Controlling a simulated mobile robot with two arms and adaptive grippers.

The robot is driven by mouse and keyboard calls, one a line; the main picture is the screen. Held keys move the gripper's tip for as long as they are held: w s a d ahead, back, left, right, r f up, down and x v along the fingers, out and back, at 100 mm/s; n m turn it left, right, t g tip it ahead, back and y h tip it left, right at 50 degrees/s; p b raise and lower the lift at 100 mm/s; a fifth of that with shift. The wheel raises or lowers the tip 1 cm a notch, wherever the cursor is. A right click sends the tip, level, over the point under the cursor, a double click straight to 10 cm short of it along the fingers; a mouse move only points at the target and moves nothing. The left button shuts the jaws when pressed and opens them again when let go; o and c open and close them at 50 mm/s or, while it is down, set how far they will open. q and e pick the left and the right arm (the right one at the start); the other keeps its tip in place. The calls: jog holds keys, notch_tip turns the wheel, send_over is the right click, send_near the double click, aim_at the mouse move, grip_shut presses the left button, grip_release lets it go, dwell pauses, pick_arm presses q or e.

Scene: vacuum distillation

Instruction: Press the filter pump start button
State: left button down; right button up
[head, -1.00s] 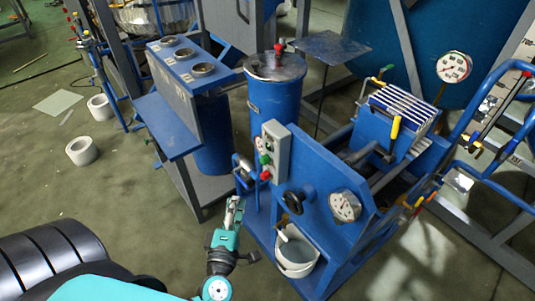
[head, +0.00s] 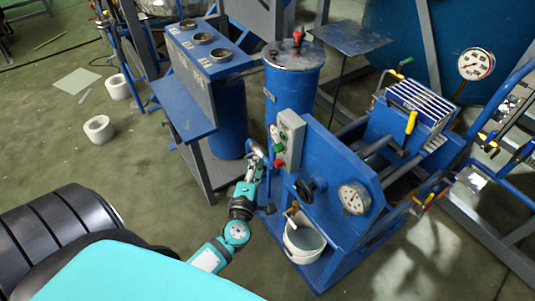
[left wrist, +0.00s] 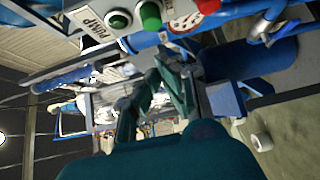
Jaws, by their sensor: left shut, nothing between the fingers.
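The filter pump's grey control box (head: 291,137) is mounted on the blue filter press frame, with a green button (head: 278,149) and a red button (head: 279,163) on its side. In the left wrist view, a "PUMP" label (left wrist: 89,26) sits beside a small green-lit round part (left wrist: 118,19), a larger green button (left wrist: 150,15) and a red button (left wrist: 208,5). My left gripper (head: 257,167) is shut and empty, just left of and below the buttons. Its fingers also show in the left wrist view (left wrist: 158,84), apart from the buttons there. Any contact in the head view cannot be told.
A blue stand (head: 183,118) with round openings is to the left. A blue cylinder (head: 294,85) stands behind the box. A black handwheel (head: 306,189), a pressure gauge (head: 354,198) and a white bucket (head: 303,242) are right of the gripper. Open floor lies left.

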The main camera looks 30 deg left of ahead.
aim_at(279, 148)
pick_arm(q)
jog(key=shift+w+d, duration=0.2)
jog(key=shift+w, duration=0.55)
jog(key=shift+w+d, duration=0.15)
jog(key=shift+w, duration=0.65)
jog(key=shift+w+d, duration=0.2)
jog(key=shift+w, duration=0.55)
